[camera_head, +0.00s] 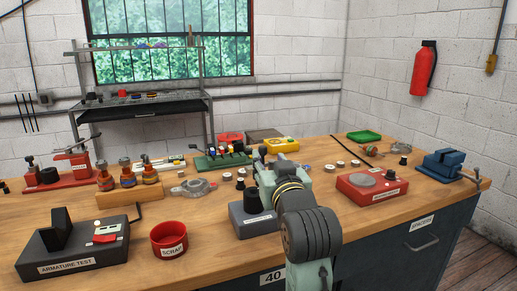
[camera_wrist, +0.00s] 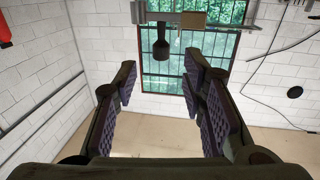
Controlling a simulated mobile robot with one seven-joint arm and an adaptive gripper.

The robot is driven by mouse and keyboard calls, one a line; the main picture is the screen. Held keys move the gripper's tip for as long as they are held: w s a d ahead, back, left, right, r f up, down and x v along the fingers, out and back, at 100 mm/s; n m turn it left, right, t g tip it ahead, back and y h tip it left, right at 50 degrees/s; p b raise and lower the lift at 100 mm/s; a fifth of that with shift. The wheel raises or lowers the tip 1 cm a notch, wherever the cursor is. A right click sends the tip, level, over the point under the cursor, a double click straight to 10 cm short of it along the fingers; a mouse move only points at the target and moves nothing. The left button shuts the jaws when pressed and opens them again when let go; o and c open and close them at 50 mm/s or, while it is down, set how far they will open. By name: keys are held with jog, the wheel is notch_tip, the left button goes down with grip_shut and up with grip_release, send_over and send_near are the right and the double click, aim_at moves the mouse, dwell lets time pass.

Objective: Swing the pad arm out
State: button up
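No part is clearly readable as the pad arm. A red box (camera_head: 372,187) with a round grey pad on top sits right of my arm. A grey box (camera_head: 250,218) with a black knob is partly hidden behind my arm. A red stand (camera_head: 58,175) with a raised lever is at the far left. My gripper (camera_head: 263,156) reaches forward over the bench middle, its fingers small and hard to see there. In the wrist view, which looks upside down, my gripper (camera_wrist: 164,100) has its fingers wide apart with nothing between them. A dark knob-like thing (camera_wrist: 161,45) shows beyond them.
The wooden bench (camera_head: 215,232) bears a black armature tester (camera_head: 72,248), a red scrap cup (camera_head: 169,238), a wooden block (camera_head: 130,194) with copper-wound parts, a green rack (camera_head: 222,160) and a blue vise (camera_head: 448,165).

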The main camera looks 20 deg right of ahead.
aim_at(264, 151)
jog(key=w, duration=0.2)
jog(key=w+p, duration=0.1)
jog(key=w, duration=0.2)
jog(key=w+d, duration=0.1)
jog(key=w, duration=0.1)
jog(key=shift+w, duration=0.3)
jog(key=shift+c, duration=0.3)
grip_shut()
